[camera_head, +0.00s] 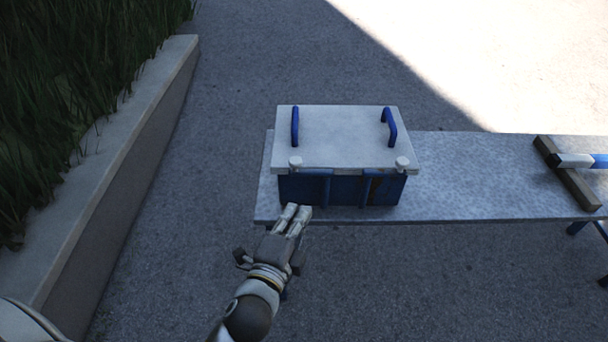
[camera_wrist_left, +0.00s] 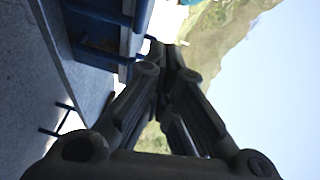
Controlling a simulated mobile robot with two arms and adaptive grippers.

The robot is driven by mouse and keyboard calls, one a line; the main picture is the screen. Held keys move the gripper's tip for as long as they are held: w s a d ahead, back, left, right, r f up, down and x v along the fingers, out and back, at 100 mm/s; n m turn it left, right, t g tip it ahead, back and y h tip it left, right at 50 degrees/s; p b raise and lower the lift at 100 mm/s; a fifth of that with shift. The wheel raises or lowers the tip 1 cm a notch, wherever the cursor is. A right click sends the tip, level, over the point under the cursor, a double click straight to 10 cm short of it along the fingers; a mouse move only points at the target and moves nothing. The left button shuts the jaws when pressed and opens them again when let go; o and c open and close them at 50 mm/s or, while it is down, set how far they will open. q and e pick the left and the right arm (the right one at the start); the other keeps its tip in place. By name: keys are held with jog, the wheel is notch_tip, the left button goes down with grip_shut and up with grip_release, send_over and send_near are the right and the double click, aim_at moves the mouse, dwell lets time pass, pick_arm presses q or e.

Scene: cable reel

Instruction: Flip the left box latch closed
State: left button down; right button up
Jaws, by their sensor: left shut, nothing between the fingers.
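A blue box (camera_head: 345,190) with a white lid (camera_head: 345,130) stands on a grey bench top. The lid lies flat on it. Two white round-ended pieces, which look like the latches, sit at the front lid edge: the left one (camera_head: 296,162) and the right one (camera_head: 402,162). I cannot tell how either latch is set. My left gripper (camera_head: 298,210) is shut and empty, in front of and below the left latch, near the box's front left corner. In the left wrist view its fingers (camera_wrist_left: 167,50) meet beside the blue box wall (camera_wrist_left: 98,30). My right gripper is out of view.
The grey bench (camera_head: 470,175) is clear right of the box. A wooden bar (camera_head: 567,172) with a blue and white piece lies at its right end. A low concrete wall (camera_head: 120,180) with grass runs along the left. Two blue handles (camera_head: 295,126) (camera_head: 390,126) rise from the lid.

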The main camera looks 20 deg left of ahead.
pick_arm(q)
jog(key=p, duration=0.3)
send_near(304, 175)
jog(key=w+d+r, duration=0.3)
jog(key=d+r, duration=0.1)
jog(key=w+a, duration=0.1)
jog(key=w+a+p, duration=0.1)
jog(key=w, duration=0.1)
jog(key=shift+a+f, duration=0.3)
jog(key=shift+f, duration=0.1)
jog(key=shift+d, duration=0.1)
